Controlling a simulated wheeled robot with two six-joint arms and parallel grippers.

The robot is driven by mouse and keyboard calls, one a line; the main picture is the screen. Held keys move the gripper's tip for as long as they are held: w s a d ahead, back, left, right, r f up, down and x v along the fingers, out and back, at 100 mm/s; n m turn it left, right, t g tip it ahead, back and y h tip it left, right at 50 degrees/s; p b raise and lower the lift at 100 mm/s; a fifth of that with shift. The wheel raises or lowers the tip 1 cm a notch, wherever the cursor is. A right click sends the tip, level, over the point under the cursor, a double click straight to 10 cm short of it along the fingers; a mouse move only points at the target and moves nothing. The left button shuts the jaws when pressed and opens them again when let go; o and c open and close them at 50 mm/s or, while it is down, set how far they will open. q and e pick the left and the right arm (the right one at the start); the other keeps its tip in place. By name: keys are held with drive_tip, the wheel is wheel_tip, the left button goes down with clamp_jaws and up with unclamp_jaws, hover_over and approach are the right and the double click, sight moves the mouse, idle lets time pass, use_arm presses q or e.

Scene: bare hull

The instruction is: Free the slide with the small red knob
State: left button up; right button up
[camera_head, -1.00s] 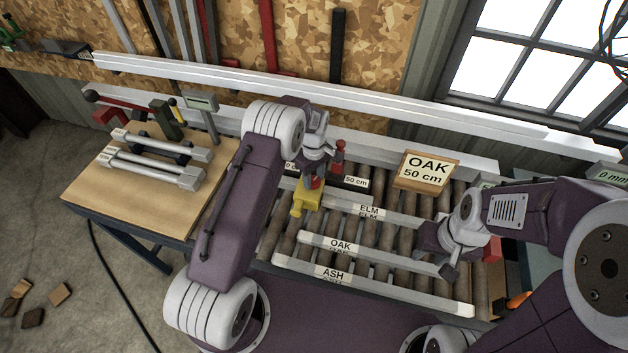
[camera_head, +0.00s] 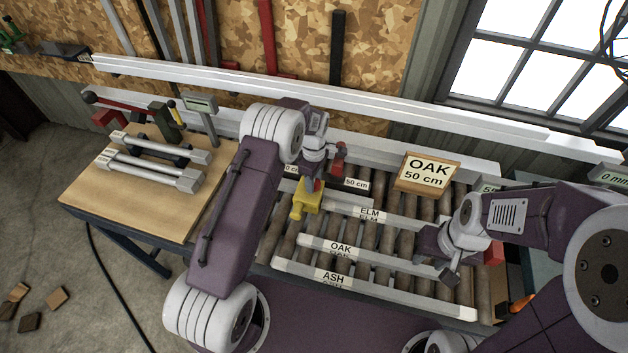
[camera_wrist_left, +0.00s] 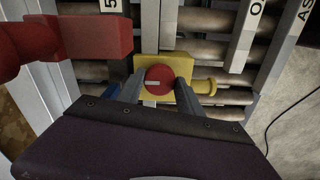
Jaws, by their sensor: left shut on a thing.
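The small red knob (camera_wrist_left: 158,80) sits on a yellow slide block (camera_wrist_left: 205,70) in the left wrist view. The block also shows in the head view (camera_head: 308,196), over the rollers at the back rail. My left gripper (camera_wrist_left: 160,86) is shut on the red knob, one finger on each side of it. In the head view my left gripper (camera_head: 318,180) stands above the yellow block and mostly hides the knob. My right gripper (camera_head: 447,262) hangs over the right end of the rollers; its finger gap is too small to judge.
A larger red handle (camera_wrist_left: 95,38) stands close beside my left gripper. Boards marked ELM (camera_head: 370,214), OAK (camera_head: 345,248) and ASH (camera_head: 335,276) lie on the rollers. An OAK 50 cm sign (camera_head: 428,172) stands behind. A wooden bench (camera_head: 150,215) with metal clamps is at left.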

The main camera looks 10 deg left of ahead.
use_arm(q)
drive_tip(key=shift+w+r, duration=0.1)
drive_tip(key=o, duration=1.4)
wheel_tip(320, 180, up, 9)
drive_tip(key=b, duration=0.2)
